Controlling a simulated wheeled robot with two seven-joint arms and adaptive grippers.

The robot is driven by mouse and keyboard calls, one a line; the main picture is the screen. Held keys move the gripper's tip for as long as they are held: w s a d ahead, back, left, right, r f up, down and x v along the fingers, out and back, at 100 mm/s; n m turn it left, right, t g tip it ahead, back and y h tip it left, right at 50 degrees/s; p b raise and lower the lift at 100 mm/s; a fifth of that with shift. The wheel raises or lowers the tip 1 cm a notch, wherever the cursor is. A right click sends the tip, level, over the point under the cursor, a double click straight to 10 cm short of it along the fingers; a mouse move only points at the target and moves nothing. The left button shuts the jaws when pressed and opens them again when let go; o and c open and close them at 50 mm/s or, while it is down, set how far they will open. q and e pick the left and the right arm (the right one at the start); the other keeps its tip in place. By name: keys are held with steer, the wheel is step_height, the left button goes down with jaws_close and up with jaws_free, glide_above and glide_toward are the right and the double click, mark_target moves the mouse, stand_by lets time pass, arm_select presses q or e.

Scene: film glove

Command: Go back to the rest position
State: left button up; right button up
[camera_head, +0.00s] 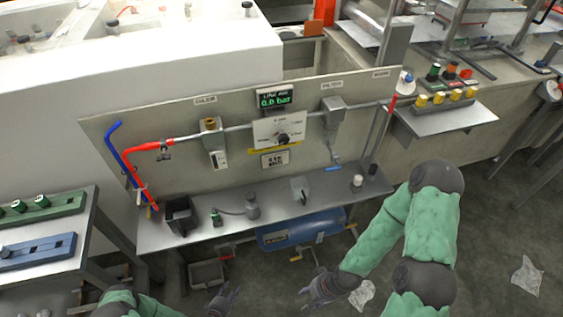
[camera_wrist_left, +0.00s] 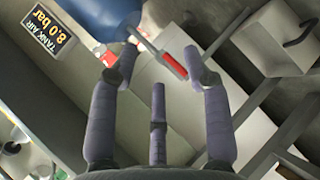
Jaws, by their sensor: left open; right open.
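My left gripper (camera_head: 222,298) shows at the bottom of the head view, low in front of the bench and below the grey bin. In the left wrist view its fingers (camera_wrist_left: 158,72) are spread open with nothing held. A red-handled lever (camera_wrist_left: 172,65) appears beyond and between the fingertips; I cannot tell how far away it is. My right gripper (camera_head: 322,288), on the green-sleeved arm, is open and empty in front of the blue tank (camera_head: 298,231), near the lever below it. Most of my left arm is cut off by the bottom edge.
A metal bench (camera_head: 330,188) carries a panel (camera_head: 240,160) with pipes, a gauge and a display reading 0.0 bar. A grey bin (camera_head: 206,274) is under it. A side table (camera_head: 70,262) stands left. The floor at right is mostly clear, with crumpled scraps (camera_head: 527,276).

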arm_select(q)
steer(key=w+d+r+m+g+p, duration=0.2)
steer(key=w+d+r+m+g, duration=0.15)
steer(key=r, duration=0.45)
steer(key=s+d+r+m+g+p, duration=0.1)
steer(key=s+d+r+m+g, duration=0.1)
steer(key=r, duration=0.4)
steer(key=s+d+r+m+g, duration=0.2)
steer(key=s+d+r, duration=0.1)
steer(key=s+r, duration=0.2)
steer(key=s+d+r+m+g+p, duration=0.1)
steer(key=s+d+r+m+g, duration=0.1)
steer(key=r, duration=0.7)
steer(key=shift+s+d+r+m+g+p, duration=0.15)
steer(key=shift+s+d+m+g+p, duration=0.3)
steer(key=shift+s, duration=0.6)
